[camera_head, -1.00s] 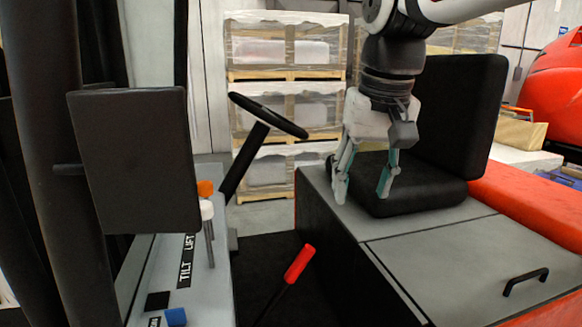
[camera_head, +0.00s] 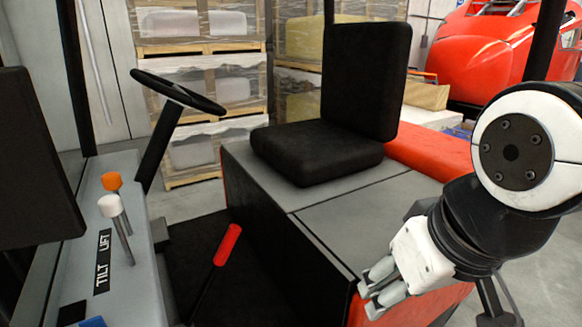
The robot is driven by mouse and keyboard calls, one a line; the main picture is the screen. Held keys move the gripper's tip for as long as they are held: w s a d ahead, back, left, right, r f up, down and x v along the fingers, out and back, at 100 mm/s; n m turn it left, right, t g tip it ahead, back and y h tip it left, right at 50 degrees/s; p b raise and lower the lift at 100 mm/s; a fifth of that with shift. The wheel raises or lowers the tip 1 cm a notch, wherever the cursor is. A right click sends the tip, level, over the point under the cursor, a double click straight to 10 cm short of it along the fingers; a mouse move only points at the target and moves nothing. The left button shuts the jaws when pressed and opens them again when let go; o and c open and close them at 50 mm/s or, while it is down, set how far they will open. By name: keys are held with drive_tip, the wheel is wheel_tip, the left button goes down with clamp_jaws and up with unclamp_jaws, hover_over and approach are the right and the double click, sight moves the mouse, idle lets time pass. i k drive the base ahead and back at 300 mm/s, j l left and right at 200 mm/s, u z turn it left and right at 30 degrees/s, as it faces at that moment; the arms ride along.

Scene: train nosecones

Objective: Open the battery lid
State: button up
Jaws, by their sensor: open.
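The battery lid (camera_head: 345,225) is the flat grey panel in front of the black seat in the camera_head view. It lies flat, with a thin seam between it and the grey panel under the seat. My gripper (camera_head: 371,297) is at the lower right, in front of the lid's near right part in the picture, with its fingers pointing left. It is open, and nothing shows between its fingers. The lid's handle is not visible; my gripper and arm cover that side of the lid. I cannot tell whether the fingers touch anything.
The black seat (camera_head: 340,100) stands behind the lid. The steering wheel (camera_head: 178,90), a red lever (camera_head: 228,244) and the orange-knobbed and white-knobbed levers are at left. Wrapped pallets (camera_head: 195,100) stand behind. A red train nosecone (camera_head: 485,50) is at back right.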

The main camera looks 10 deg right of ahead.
sight(358, 228)
drive_tip(key=z, duration=0.7)
drive_tip(key=i+l+u, duration=0.2)
drive_tip(key=u, duration=0.15)
drive_tip(key=i+l+u, duration=0.2)
drive_tip(key=u, duration=0.15)
drive_tip(key=i+l+u, duration=0.15)
drive_tip(key=l+u, duration=0.2)
